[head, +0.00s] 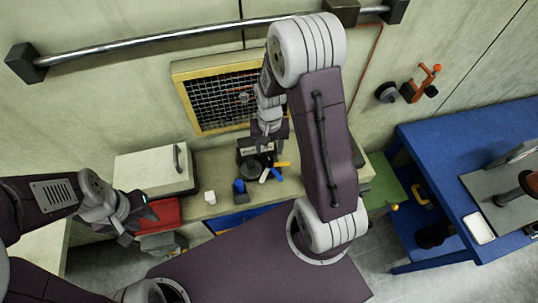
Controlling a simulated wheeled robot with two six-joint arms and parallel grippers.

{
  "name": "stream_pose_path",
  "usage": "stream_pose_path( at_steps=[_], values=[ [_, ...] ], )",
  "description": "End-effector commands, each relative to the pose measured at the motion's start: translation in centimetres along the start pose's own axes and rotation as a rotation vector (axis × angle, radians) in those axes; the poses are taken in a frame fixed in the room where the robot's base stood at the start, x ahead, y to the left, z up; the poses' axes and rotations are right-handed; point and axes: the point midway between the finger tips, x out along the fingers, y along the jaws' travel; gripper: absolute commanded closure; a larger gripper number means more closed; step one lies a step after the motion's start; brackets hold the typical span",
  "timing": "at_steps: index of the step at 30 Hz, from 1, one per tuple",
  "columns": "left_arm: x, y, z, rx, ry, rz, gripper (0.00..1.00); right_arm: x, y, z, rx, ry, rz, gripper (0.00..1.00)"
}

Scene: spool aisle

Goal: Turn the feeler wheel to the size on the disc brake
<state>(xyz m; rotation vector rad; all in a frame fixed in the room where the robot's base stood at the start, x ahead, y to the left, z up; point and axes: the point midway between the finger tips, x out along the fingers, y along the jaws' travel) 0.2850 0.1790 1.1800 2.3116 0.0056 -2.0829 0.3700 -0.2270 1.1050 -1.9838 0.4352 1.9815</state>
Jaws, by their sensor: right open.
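A dark device with a round black disc (252,168) stands on the bench below the wire-mesh panel. Small yellow, white and blue tabs (277,174) fan out at its right side; they may be the feeler wheel. A pale label shows on the dark part behind. I cannot make out any size mark or tell which part is the disc brake. My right gripper (267,140) hangs open just above and behind the disc, hiding part of the device; contact cannot be judged. My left gripper (138,218) is over the red box at the left, away from the device; its jaw gap is unclear.
A pale case (152,173) and a red box (168,212) stand at the left. A small blue item (240,186) and white cup (210,197) are on the bench (220,178). A yellow-framed mesh panel (190,70) rises behind. A blue table (450,145) is at the right.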

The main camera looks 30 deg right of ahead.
Motion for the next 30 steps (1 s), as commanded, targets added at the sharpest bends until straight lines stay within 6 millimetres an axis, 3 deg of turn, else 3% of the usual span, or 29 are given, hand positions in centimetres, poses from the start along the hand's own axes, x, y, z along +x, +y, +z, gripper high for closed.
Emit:
stream_pose_path(
  at_steps=[9,20,26,30],
  values=[
    [-1.6,0.0,-0.2,0.0,0.001,0.0,0.64,5.6,0.0,0.1,0.0,-0.003,0.001,0.48],
    [-1.6,0.0,-0.2,0.0,0.001,0.0,0.64,6.7,0.0,0.0,-0.001,0.0,0.0,0.48],
    [-1.6,0.0,-0.2,0.0,0.001,0.0,0.64,6.6,0.0,0.0,-0.001,0.0,0.0,1.0],
    [-1.6,0.0,-0.2,0.0,0.001,0.0,0.64,6.6,0.0,0.0,-0.001,0.0,0.0,1.0]
  ],
)
